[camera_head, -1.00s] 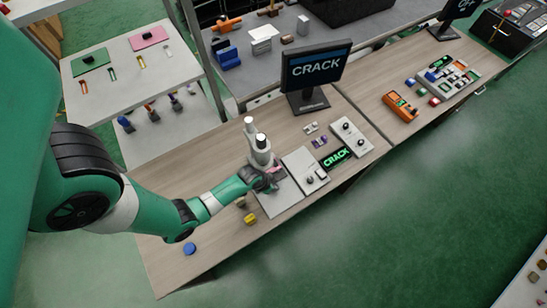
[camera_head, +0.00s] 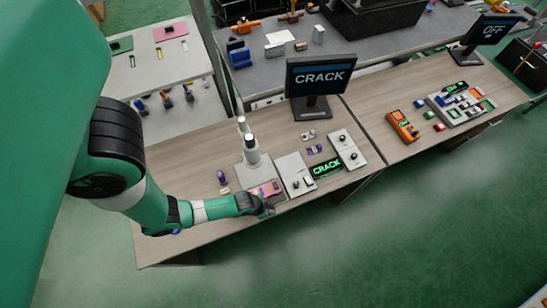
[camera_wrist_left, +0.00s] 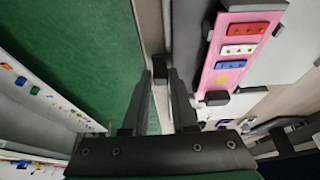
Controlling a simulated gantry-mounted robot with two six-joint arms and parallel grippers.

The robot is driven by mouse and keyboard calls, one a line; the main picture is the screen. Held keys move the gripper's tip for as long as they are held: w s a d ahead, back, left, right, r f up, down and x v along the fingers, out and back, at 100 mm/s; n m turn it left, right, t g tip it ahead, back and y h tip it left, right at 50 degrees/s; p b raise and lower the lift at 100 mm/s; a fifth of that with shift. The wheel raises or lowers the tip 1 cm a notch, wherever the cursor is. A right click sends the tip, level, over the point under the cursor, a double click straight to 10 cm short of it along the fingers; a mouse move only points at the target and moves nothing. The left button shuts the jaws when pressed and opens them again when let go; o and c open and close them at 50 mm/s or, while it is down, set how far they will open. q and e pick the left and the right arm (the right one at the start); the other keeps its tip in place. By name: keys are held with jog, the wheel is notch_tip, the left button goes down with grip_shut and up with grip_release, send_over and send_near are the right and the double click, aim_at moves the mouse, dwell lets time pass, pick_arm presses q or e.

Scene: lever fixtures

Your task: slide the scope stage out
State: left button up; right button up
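The white microscope (camera_head: 250,152) stands upright on its grey base near the front of the wooden bench. Its stage carries a pink board (camera_head: 265,188) in front of the column, clear of the scope head. In the left wrist view the pink board (camera_wrist_left: 222,75) bears red, white and blue parts and has dark clips at its edges. My left gripper (camera_head: 266,208) is at the bench's front edge, just in front of the stage. In the wrist view its fingertips (camera_wrist_left: 160,72) close around a small dark block, which looks like the stage's handle. My right gripper is out of view.
Right of the scope are a grey control plate (camera_head: 296,173), a green CRACK display (camera_head: 327,168) and a two-knob panel (camera_head: 347,148). A monitor (camera_head: 320,78) reading CRACK stands behind. A purple item (camera_head: 221,177) lies to the left. Open floor lies before the bench.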

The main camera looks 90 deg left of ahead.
pick_arm(q)
jog(key=o, duration=0.4)
jog(key=shift+d, duration=0.25)
jog(key=shift+a, duration=0.15)
jog(key=p+v, duration=0.4)
jog(key=v, duration=0.7)
jog(key=shift+r, duration=0.35)
